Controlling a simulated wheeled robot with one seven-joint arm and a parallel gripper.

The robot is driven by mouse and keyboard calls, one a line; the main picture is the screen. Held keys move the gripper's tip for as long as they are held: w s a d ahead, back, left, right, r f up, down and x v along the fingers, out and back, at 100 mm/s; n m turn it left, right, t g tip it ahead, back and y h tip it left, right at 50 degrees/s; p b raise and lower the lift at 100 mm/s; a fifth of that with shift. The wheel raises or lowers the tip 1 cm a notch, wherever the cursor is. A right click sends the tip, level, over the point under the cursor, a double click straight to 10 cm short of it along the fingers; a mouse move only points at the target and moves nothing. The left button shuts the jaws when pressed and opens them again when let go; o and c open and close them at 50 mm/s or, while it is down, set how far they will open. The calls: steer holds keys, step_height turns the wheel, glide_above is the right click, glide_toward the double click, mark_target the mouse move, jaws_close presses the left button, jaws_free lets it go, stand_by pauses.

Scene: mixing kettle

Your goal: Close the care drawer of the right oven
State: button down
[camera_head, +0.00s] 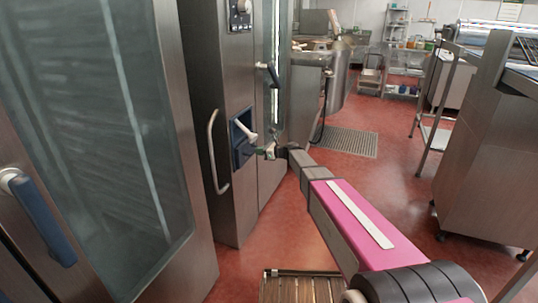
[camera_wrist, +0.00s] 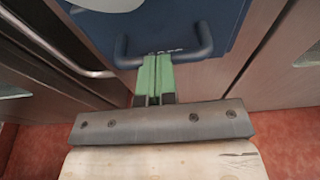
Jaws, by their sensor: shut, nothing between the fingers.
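The care drawer (camera_head: 237,150) is a blue unit low on the front of the right oven (camera_head: 215,100). In the wrist view the blue drawer front (camera_wrist: 200,12) fills the top, with a dark blue U-shaped handle (camera_wrist: 127,50) across it. How far the drawer stands out is hard to tell. My gripper (camera_head: 268,151) is just right of the drawer in the head view. Its green fingers (camera_wrist: 158,58) are together and empty, overlapping the middle of the handle in the wrist view. Whether they touch it is unclear.
A glass oven door (camera_head: 110,90) with a blue handle (camera_head: 42,215) fills the left foreground. A vertical steel bar handle (camera_head: 212,150) stands left of the drawer. A floor grate (camera_head: 345,142) lies beyond. Red floor is clear right of my arm, up to a steel cabinet (camera_head: 485,160).

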steer(key=shift+r+x, duration=0.25)
steer(key=shift+x, duration=1.1)
steer(key=shift+w+a+r, duration=0.1)
steer(key=shift+w, duration=0.05)
steer(key=v, duration=1.5)
steer(key=s+d+f+n+g+h, duration=0.1)
steer(key=s+d+f+n+h, duration=0.3)
steer(key=s, duration=0.6)
steer(key=s+d+f+n+g+h, duration=0.2)
steer(key=s+d+f+n+h, duration=0.2)
steer(key=s+d+n, duration=0.5)
steer(key=s+d+f+n+g+h, duration=0.2)
steer(key=s+d+f+n+h, duration=0.2)
steer(key=s, duration=0.9)
steer(key=d+n+h, duration=0.2)
steer(key=n, duration=0.2)
steer(key=shift+s+d+n+h, duration=0.25)
steer(key=shift+d+n+h, duration=0.15)
